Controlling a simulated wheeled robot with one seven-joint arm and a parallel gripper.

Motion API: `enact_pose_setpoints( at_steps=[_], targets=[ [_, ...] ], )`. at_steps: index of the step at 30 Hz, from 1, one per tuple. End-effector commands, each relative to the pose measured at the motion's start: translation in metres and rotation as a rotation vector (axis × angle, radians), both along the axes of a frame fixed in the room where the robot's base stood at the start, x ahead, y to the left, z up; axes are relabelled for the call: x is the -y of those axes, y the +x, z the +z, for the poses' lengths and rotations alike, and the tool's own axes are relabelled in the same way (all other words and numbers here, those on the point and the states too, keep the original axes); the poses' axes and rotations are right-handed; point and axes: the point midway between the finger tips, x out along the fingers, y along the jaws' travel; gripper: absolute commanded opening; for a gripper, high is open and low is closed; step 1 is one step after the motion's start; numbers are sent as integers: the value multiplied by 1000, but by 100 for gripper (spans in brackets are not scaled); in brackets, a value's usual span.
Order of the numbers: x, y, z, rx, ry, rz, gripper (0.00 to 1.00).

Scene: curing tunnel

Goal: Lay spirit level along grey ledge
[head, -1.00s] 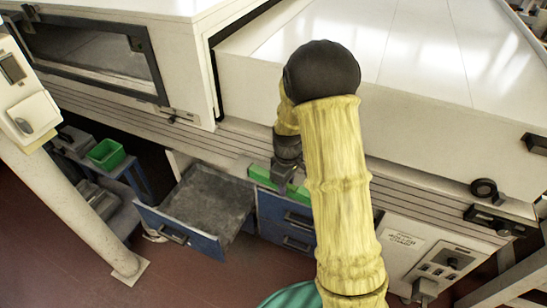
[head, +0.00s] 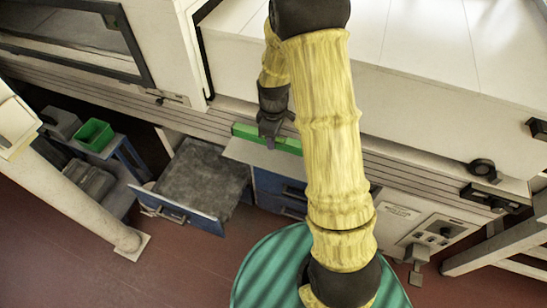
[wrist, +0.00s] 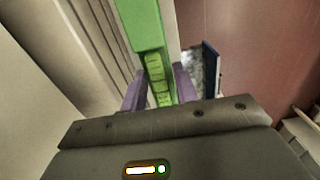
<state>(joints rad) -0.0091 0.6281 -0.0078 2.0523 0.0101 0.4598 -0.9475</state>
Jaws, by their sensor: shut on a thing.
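The green spirit level (head: 290,146) is held in my gripper (head: 270,132), with the dark gripper body covering part of it. In the wrist view the level (wrist: 137,22) runs away from me between the two purple fingers of my gripper (wrist: 160,84), which are shut on it. The grey ledge (head: 262,158) sticks out above the blue drawers. The level appears along its back side, next to the machine's ribbed front. I cannot tell whether the level touches the ledge or is just above it.
An open blue drawer (head: 190,213) stands out left of the ledge. A green bin (head: 94,135) sits on a side rack, behind a pale post (head: 75,200). The ribbed machine rail (head: 400,167) runs close behind the level. A control panel (head: 432,234) is at right.

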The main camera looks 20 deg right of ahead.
Motion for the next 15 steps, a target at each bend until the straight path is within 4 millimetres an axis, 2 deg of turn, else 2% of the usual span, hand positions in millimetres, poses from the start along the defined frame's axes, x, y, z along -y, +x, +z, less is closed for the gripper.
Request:
enact_pose_setpoints(
  at_steps=[7, 10, 15],
  targets=[
    [-1, -1, -42, -6, -1, 2, 0],
    [-1, -1, -50, -3, 0, 2, 0],
    [-1, 0, -51, -1, -1, 2, 0]
  ],
)
